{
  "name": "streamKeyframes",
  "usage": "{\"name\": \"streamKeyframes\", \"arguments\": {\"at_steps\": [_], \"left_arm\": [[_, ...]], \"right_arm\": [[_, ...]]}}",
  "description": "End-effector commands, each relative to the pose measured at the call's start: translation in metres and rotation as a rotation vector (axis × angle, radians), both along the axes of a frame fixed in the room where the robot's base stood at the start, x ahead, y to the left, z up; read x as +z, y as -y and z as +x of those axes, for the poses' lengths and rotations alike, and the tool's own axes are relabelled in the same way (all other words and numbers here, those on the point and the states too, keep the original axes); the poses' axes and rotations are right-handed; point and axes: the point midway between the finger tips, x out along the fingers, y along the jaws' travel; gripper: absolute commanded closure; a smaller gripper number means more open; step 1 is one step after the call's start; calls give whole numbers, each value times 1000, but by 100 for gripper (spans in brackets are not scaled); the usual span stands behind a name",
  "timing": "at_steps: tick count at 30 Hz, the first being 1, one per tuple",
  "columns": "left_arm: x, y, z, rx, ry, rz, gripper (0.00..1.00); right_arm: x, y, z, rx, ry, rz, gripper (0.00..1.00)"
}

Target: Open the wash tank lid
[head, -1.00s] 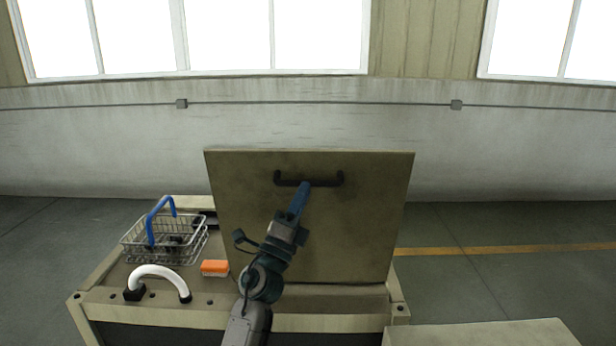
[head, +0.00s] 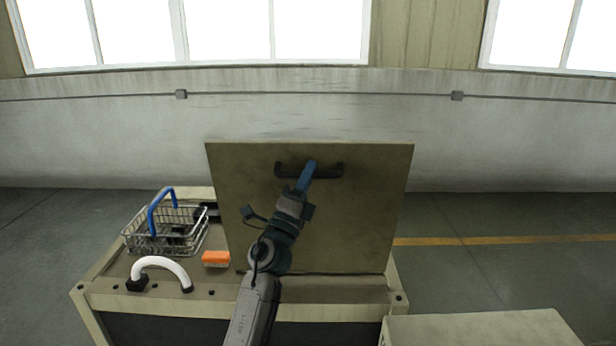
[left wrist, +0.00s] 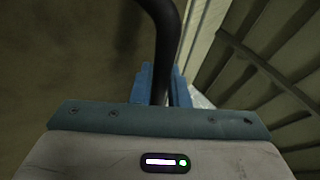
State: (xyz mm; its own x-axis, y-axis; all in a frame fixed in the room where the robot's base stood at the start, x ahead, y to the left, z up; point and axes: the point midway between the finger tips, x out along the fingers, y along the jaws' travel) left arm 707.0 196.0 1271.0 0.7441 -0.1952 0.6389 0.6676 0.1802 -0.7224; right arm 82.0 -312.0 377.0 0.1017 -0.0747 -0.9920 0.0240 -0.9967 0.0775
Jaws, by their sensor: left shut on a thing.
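The wash tank lid (head: 350,225) is a flat olive-brown panel standing raised, close to upright, at the back right of the tank (head: 240,312). A dark handle (head: 327,172) is fixed near its upper edge. My left gripper (head: 309,168) has blue fingers and is shut on the handle, with my arm reaching up in front of the lid. In the left wrist view the blue fingers (left wrist: 161,85) close around the dark handle bar (left wrist: 166,50). My right gripper is in neither view.
On the tank top at left are a wire basket (head: 165,238) with a blue handle, an orange-and-white block (head: 216,258) and a white curved handle (head: 160,264). A pale box top (head: 480,330) stands at the lower right. A wall with windows lies behind.

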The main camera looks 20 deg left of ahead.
Motion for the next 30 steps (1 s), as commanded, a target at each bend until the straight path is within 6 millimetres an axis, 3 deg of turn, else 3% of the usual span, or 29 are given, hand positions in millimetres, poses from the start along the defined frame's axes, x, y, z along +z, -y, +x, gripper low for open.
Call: {"name": "streamKeyframes", "arguments": {"at_steps": [5,7,12,26,27,30], "left_arm": [[9,-9,30,1,-1,3,100],[20,-13,48,1,-28,-5,100],[20,-18,66,2,-79,-20,100],[15,-21,73,1,-99,-27,100],[15,-21,73,1,-99,-27,78],[15,-21,73,1,-99,-27,77]], "right_arm": [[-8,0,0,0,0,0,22],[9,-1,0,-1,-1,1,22],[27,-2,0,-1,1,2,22],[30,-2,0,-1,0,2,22],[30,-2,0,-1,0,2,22],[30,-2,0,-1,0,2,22]]}}
